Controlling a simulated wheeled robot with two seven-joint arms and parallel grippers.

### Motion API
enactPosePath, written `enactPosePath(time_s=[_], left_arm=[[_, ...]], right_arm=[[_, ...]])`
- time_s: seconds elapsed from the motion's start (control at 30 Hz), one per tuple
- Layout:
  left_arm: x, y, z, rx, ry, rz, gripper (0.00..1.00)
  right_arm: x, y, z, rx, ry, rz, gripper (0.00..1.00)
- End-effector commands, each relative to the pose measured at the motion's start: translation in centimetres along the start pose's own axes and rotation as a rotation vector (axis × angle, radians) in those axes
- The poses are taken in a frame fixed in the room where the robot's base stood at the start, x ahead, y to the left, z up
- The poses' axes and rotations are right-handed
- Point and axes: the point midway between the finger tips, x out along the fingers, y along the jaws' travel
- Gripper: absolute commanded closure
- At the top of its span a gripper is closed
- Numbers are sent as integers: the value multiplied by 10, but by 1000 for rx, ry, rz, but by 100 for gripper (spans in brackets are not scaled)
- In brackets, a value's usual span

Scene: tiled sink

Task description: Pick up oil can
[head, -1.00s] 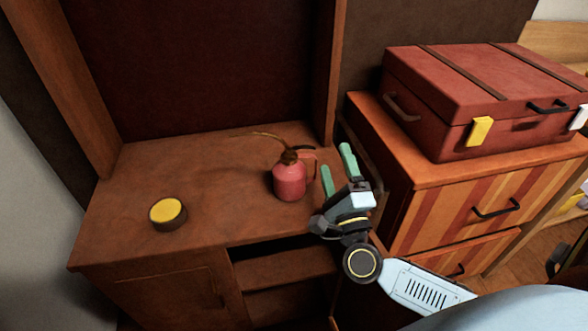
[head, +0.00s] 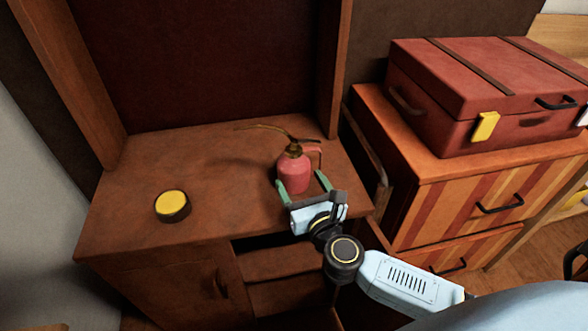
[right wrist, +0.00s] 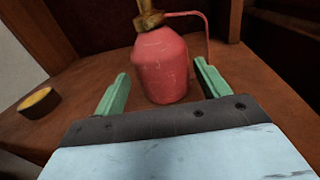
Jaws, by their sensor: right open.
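The oil can (head: 294,172) is red with a brass top, a long thin spout pointing left and a handle on its right. It stands upright on the brown wooden cabinet top. My right gripper (head: 302,184) is open just in front of it, its green fingers at either side of the can's lower body. In the right wrist view the oil can (right wrist: 163,66) stands between and beyond the two fingers (right wrist: 160,88), with a gap visible on the left. Contact cannot be made out. My left gripper is not in view.
A round tin with a yellow top (head: 172,205) sits to the left on the cabinet top (head: 125,225). An upright post (head: 335,70) rises behind the can. A red suitcase (head: 470,90) lies on a striped drawer unit (head: 450,205) to the right. Open shelves lie below.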

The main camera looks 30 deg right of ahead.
Motion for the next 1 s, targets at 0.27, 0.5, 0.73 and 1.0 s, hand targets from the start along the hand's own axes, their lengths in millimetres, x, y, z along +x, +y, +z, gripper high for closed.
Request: enactPosePath(time_s=[0.27,0.5,0.73,1.0], left_arm=[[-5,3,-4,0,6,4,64],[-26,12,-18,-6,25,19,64],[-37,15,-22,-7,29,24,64],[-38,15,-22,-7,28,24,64]], right_arm=[[20,0,-1,-2,-1,1,26],[51,-2,-3,-4,-3,0,26],[68,-2,-2,-2,-1,1,26],[68,-2,-2,-2,0,0,33]])
